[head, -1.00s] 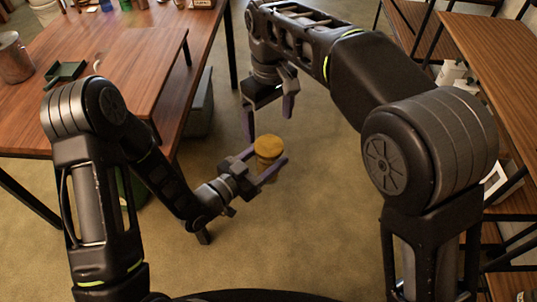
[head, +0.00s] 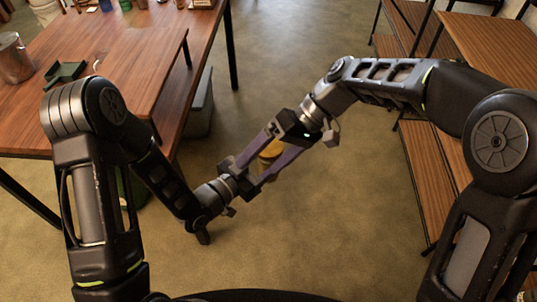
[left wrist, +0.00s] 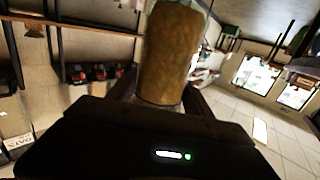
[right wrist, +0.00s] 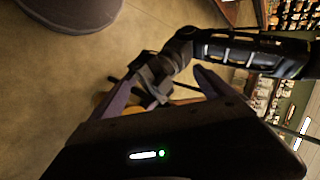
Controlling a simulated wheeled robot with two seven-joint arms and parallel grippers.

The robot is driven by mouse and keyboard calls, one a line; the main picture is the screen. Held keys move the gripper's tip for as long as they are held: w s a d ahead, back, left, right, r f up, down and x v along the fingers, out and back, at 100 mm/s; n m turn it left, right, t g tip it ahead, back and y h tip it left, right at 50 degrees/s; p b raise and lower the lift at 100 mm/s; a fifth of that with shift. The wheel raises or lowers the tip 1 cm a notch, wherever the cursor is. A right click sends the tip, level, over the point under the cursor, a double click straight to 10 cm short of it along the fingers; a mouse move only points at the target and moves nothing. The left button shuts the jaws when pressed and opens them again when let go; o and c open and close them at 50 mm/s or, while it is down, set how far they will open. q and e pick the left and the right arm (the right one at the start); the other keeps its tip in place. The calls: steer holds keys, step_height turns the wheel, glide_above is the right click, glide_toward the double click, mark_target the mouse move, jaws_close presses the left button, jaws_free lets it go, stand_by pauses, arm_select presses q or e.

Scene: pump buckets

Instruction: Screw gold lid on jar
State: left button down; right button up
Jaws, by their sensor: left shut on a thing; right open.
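A jar-shaped thing with a gold top (head: 271,150) is between my two grippers in the head view, and fingers cover much of it. My left gripper (head: 262,164) is shut on this jar, whose brownish-gold body (left wrist: 170,50) stands between the fingers in the left wrist view. My right gripper (head: 266,156) is open and faces the left one. Its fingers reach along both sides of the jar; I cannot tell whether they touch it. In the right wrist view a bit of gold (right wrist: 101,98) shows behind one finger. I cannot see whether lid and jar are separate.
A wooden table (head: 110,80) stands at the left with a metal pot (head: 14,60) and a dark green tray (head: 65,73) on it. Wooden shelving (head: 480,60) stands at the right. A grey bin (head: 200,105) is beside the table. The floor around the grippers is clear.

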arm_select(q)
steer(key=shift+a, duration=0.1)
arm_select(e)
steer(key=s+d+f+g+h, duration=0.1)
steer(key=s+d+f+h, duration=0.1)
steer(key=s+d+f, duration=0.45)
steer(key=s+d+f+m+h, duration=0.1)
steer(key=s+d+f+h, duration=0.2)
steer(key=f, duration=0.7)
steer(key=s+d+f+g+h, duration=0.1)
steer(key=s+d+f+h, duration=0.15)
steer(key=d+f, duration=0.45)
steer(key=s+a+f+m+t+y, duration=0.2)
steer(key=f+m+t, duration=0.4)
steer(key=f, duration=0.4)
steer(key=a+m+y, duration=0.1)
steer(key=a, duration=0.1)
steer(key=shift+a+y, duration=0.35)
steer(key=shift+a, duration=0.05)
arm_select(q)
steer(key=shift+r, duration=0.15)
